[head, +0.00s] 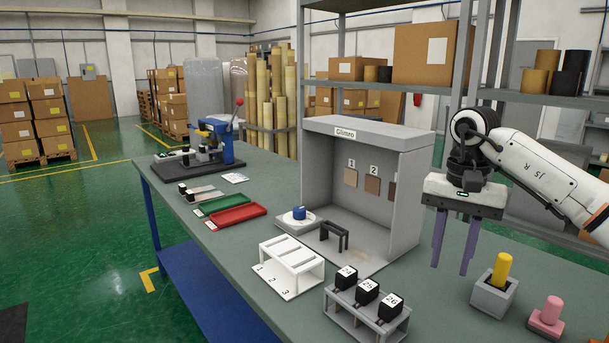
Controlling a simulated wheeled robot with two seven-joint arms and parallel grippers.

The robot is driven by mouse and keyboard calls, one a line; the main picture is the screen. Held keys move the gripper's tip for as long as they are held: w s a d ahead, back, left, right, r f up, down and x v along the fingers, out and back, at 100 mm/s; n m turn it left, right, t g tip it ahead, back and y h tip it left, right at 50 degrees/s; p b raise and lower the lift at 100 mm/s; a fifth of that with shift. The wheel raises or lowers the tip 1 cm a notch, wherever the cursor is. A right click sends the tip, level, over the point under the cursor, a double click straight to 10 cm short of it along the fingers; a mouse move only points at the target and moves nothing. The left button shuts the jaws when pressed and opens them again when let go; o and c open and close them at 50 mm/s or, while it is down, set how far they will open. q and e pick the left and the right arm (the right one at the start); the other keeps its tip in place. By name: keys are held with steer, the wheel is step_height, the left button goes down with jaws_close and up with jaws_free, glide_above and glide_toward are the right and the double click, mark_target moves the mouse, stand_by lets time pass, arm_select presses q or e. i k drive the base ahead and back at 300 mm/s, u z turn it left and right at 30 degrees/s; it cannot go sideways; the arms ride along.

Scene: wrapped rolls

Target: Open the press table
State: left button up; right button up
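The blue press (216,142) stands at the far left end of the green-grey table (262,172). It has a lever with a red knob raised at its upper right, a yellow part at its front, and a dark base. Small black-and-white pieces stand on the base; whether any part of the press is open is too small to tell. My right gripper (450,268) hangs over the right part of the table, fingers down, apart and empty, far from the press. My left gripper is not in view.
A grey booth (319,168) marked Glimro stands mid-table between my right gripper and the press. In front are a white numbered rack (293,254) and a stand of numbered black blocks (366,312). Red (236,217) and green trays lie left. A yellow cylinder (501,270) stands right.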

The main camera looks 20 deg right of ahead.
mark_target(200, 160)
steer(key=u, duration=0.6)
steer(key=i, duration=4.05)
steer(key=z, duration=0.05)
